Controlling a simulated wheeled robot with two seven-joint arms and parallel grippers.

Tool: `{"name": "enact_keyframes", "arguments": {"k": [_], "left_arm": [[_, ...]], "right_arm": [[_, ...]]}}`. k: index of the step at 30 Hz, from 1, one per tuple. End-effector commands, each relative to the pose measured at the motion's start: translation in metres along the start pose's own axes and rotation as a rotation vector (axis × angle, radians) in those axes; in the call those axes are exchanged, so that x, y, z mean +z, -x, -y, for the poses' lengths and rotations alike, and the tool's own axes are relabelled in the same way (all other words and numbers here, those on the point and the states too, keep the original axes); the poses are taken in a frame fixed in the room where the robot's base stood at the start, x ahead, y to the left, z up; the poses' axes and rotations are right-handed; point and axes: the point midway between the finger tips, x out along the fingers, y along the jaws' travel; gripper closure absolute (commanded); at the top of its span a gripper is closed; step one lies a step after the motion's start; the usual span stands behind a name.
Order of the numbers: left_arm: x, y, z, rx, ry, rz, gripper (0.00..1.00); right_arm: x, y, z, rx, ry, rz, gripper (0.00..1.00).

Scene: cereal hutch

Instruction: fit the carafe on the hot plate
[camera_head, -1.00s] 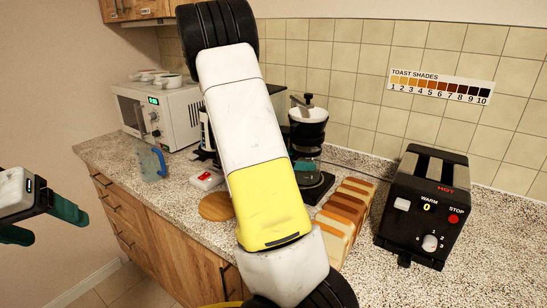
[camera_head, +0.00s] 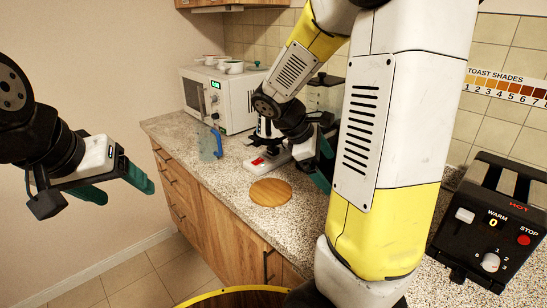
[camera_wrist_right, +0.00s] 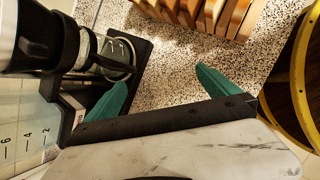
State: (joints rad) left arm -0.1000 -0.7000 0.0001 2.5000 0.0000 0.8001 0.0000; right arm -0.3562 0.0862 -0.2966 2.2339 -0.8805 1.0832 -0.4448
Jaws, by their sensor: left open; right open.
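The coffee maker (camera_head: 325,95) is mostly hidden behind my right arm in the head view. My left gripper (camera_head: 122,188) is open, off the counter.
A round wooden board (camera_head: 270,192) and a white device with a red part (camera_head: 265,161) lie in front. A microwave (camera_head: 222,98) with cups on top stands behind. A toaster (camera_head: 490,225) is at right. Pale counter is clear between.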

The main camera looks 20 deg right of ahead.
Motion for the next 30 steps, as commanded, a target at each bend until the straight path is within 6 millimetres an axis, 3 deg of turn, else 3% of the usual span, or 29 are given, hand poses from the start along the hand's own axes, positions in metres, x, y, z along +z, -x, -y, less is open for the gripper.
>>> {"name": "enact_keyframes", "arguments": {"k": [6, 12, 15, 20, 30], "left_arm": [[0.0, 0.0, 0.0, 0.0, 0.0, 0.0, 0.3], [0.0, 0.0, 0.0, 0.0, 0.0, 0.0, 0.3], [0.0, 0.0, 0.0, 0.0, 0.0, 0.0, 0.3], [0.0, 0.0, 0.0, 0.0, 0.0, 0.0, 0.3], [0.0, 0.0, 0.0, 0.0, 0.0, 0.0, 0.3]], "right_arm": [[-0.004, 0.065, 0.068, -0.177, -0.506, -0.431, 0.0], [-0.009, 0.13, 0.107, -0.328, -0.874, -0.739, 0.0], [-0.009, 0.151, 0.118, -0.382, -0.988, -0.836, 0.0], [-0.01, 0.167, 0.126, -0.426, -1.07, -0.906, 0.0], [-0.01, 0.168, 0.126, -0.431, -1.076, -0.912, 0.0]]}}
